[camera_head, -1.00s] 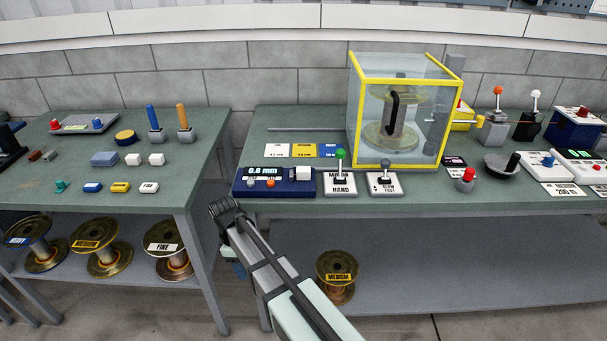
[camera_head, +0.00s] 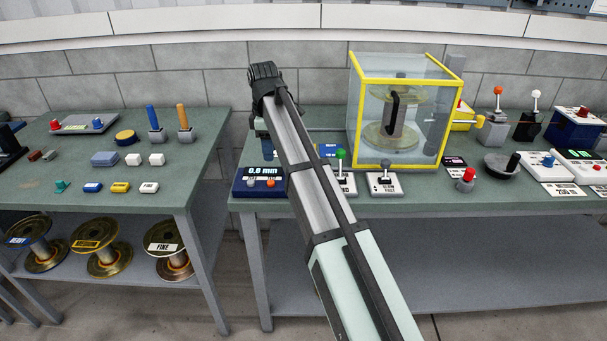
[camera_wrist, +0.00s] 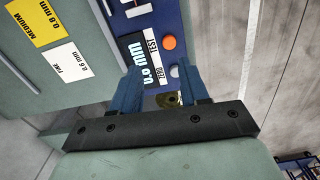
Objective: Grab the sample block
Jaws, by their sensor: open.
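My gripper (camera_head: 267,152) hangs above the front left of the right-hand bench, over the blue gauge (camera_head: 240,188). In the wrist view its two blue fingers (camera_wrist: 161,88) are apart, with nothing held between them. The gauge (camera_wrist: 182,22) lies beyond the fingertips, with its display, an orange button and a white button. A pale block (camera_wrist: 138,9), perhaps the sample block, shows at the gauge's top edge in the wrist view, apart from the fingers. In the head view my arm hides that end of the gauge. Nothing is labelled as the sample block.
A yellow-framed clear case (camera_head: 357,120) with a spool stands right of my arm. Lever boxes, one with a grey knob (camera_head: 385,185), line the bench front. A gap separates the benches.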

